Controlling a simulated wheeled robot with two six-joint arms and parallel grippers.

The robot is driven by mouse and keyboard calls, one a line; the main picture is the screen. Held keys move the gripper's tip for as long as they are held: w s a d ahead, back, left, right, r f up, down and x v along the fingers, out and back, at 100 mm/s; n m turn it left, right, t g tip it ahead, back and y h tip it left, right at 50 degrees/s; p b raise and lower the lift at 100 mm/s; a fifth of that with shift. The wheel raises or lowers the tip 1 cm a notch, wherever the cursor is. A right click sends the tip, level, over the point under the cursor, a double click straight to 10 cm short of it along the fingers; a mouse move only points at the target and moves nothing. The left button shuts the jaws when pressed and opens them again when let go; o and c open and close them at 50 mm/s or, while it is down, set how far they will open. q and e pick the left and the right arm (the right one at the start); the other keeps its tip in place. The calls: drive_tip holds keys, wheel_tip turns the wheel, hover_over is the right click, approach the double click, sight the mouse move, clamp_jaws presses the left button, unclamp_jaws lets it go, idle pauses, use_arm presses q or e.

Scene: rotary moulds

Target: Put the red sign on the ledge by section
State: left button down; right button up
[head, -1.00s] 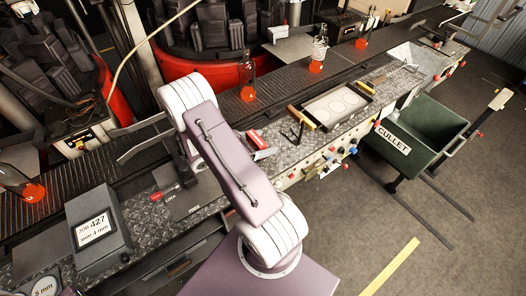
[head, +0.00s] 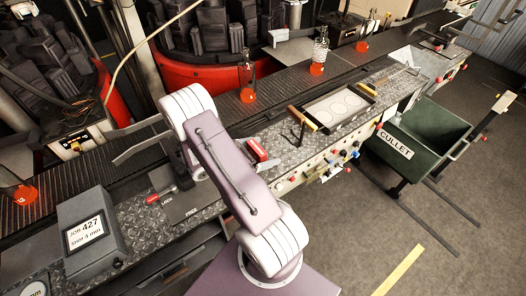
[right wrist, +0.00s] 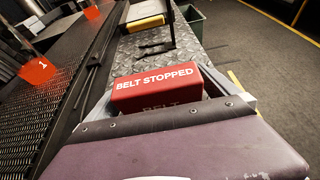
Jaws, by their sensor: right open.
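The red sign (head: 257,149) is a small block on the patterned metal ledge (head: 225,160), just beyond my right arm. In the right wrist view the sign (right wrist: 160,88) reads "BELT STOPPED" on its face. My right gripper (right wrist: 165,100) is open, with grey finger parts on either side of the sign; whether they touch it I cannot tell. In the head view my right arm's purple link hides most of the gripper, and grey finger parts show beside the sign. My left gripper is not in view.
Bottles with glowing orange bases stand on the dark belt (head: 285,85) behind the ledge. A white tray (head: 338,106) with yellow handles lies farther right. A grey job box (head: 90,240) and a FREE/LOCK plate (head: 185,200) are left. The green CULLET cart (head: 430,130) stands right.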

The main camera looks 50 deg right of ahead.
drive_tip(key=shift+r, duration=0.1)
drive_tip(key=shift+a+r, duration=0.15)
drive_tip(key=v, duration=1.1)
drive_tip(key=shift+w+a+r+b, duration=0.1)
drive_tip(key=shift+a+r+b, duration=0.05)
drive_tip(key=shift+a+b, duration=0.15)
drive_tip(key=s+a+m+y, duration=0.1)
drive_tip(key=a+y, duration=0.1)
drive_tip(key=s+a+f+m+y, duration=0.1)
drive_tip(key=s+a+m+y, duration=0.1)
drive_tip(key=s+a+f+m+y, duration=0.1)
drive_tip(key=s+a+m+y, duration=0.1)
drive_tip(key=shift+s+a+f, duration=0.1)
drive_tip(key=shift+s+a, duration=0.05)
drive_tip(key=shift+a, duration=0.2)
drive_tip(key=a+m+t+y, duration=0.1)
drive_tip(key=a+m+y, duration=0.1)
drive_tip(key=a+m, duration=0.1)
drive_tip(key=w+a+m+t+y, duration=0.1)
drive_tip(key=a+m+t+y, duration=0.1)
drive_tip(key=a, duration=0.3)
drive_tip(key=a+r+m+t+y, duration=0.1)
drive_tip(key=a+m+t+y, duration=0.1)
drive_tip(key=a+m+y, duration=0.1)
drive_tip(key=shift+w+a+m, duration=0.25)
drive_tip(key=shift+a+m, duration=0.3)
drive_tip(key=shift+m, duration=0.35)
drive_tip(key=shift+s+r, duration=0.1)
